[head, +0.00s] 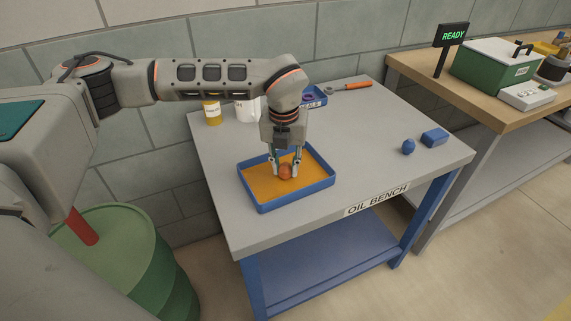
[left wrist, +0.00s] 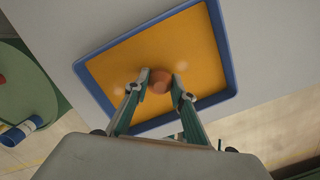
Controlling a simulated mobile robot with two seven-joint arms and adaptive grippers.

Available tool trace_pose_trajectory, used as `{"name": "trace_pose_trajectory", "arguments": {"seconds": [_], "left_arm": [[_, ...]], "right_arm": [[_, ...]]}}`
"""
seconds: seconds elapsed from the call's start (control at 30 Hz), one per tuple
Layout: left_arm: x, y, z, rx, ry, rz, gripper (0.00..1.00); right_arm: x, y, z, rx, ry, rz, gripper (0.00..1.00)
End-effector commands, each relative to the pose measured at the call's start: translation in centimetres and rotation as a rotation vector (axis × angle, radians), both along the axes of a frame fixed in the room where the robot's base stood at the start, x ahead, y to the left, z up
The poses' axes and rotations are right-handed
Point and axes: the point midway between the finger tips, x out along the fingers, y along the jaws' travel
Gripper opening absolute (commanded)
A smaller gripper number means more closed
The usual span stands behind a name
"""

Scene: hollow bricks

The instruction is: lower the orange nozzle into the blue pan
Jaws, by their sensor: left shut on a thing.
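The blue pan (head: 328,182) lies on the grey oil bench and has an orange-yellow floor or filling. My left gripper (head: 285,172) points down over the pan and is shut on the orange nozzle (head: 285,171), which shows as a small round orange-brown shape. In the left wrist view the nozzle (left wrist: 160,80) sits between the fingertips of my left gripper (left wrist: 160,84), with the pan's blue rim (left wrist: 222,45) around it. I cannot tell whether the nozzle touches the pan's floor. My right gripper is not in view.
On the bench (head: 370,140) stand a yellow-labelled jar (head: 212,113), a white container (head: 247,110), a blue seals tray (head: 314,97), an orange-handled tool (head: 352,86), a blue ball (head: 408,146) and a blue block (head: 434,137). A green drum (head: 125,260) stands left. The bench's middle is clear.

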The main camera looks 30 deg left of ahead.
Motion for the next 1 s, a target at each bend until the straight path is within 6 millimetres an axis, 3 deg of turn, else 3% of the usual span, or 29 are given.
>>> {"name": "trace_pose_trajectory", "arguments": {"seconds": [0.43,0.47,0.53,0.87,1.0], "left_arm": [[0.0,0.0,-0.33,0.0,0.0,0.0,0.02],[0.0,0.01,-0.33,0.0,0.0,0.0,0.27],[0.0,0.01,-0.33,0.0,0.0,0.0,0.44],[-0.02,0.01,-0.3,0.0,0.0,0.0,0.44],[-0.08,-0.03,0.59,0.0,-0.001,0.0,0.44]], "right_arm": [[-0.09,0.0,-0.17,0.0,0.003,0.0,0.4],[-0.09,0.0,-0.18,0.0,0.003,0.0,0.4],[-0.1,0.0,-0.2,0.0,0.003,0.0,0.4],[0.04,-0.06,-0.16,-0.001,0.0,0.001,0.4],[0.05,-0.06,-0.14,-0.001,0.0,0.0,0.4]]}}
